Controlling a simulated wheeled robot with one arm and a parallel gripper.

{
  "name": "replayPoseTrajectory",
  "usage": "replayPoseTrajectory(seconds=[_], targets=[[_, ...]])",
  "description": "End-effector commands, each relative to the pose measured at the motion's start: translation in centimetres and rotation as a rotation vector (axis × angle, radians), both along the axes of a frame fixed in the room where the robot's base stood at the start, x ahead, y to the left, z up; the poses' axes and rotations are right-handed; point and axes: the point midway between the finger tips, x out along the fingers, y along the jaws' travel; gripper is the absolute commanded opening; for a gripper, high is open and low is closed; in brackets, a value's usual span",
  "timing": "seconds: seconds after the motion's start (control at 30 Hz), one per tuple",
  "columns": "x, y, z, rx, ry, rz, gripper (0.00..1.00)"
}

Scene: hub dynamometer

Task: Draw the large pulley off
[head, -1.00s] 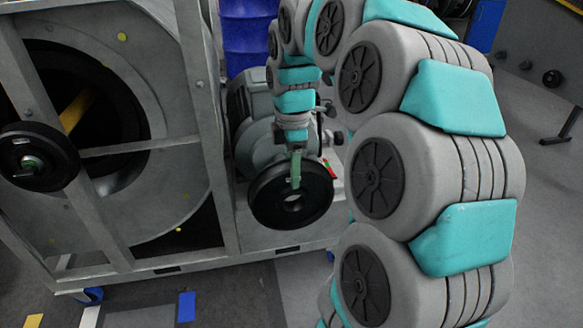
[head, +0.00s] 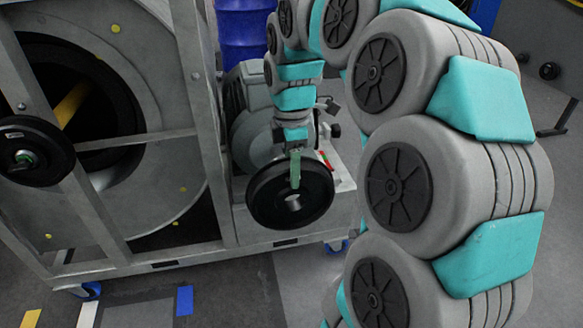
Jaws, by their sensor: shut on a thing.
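The large pulley, a black disc with a thick rim (head: 262,207), is at the centre in the head view, in front of the grey motor (head: 255,130). My gripper (head: 295,182) reaches down from above, and its green finger lies over the upper part of the pulley. It is shut on the pulley. A pale grey round piece (head: 293,203) shows in the bore, perhaps a shaft end. I cannot tell whether the pulley is still seated on a shaft. The far finger is hidden.
Another black pulley (head: 22,172) with a green centre sits on the grey frame (head: 205,130) at left. A blue drum (head: 243,35) stands behind. My arm fills the right side. Floor in front is clear, with blue tape (head: 184,300).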

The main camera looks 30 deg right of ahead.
Motion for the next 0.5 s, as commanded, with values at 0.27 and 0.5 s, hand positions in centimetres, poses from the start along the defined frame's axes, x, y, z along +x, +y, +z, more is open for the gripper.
replayPoseTrajectory(seconds=[0.27,0.5], targets=[[-2.0,0.6,0.0,-0.001,-0.002,0.000,0.00],[-3.8,1.1,0.1,0.000,-0.002,0.001,0.00]])
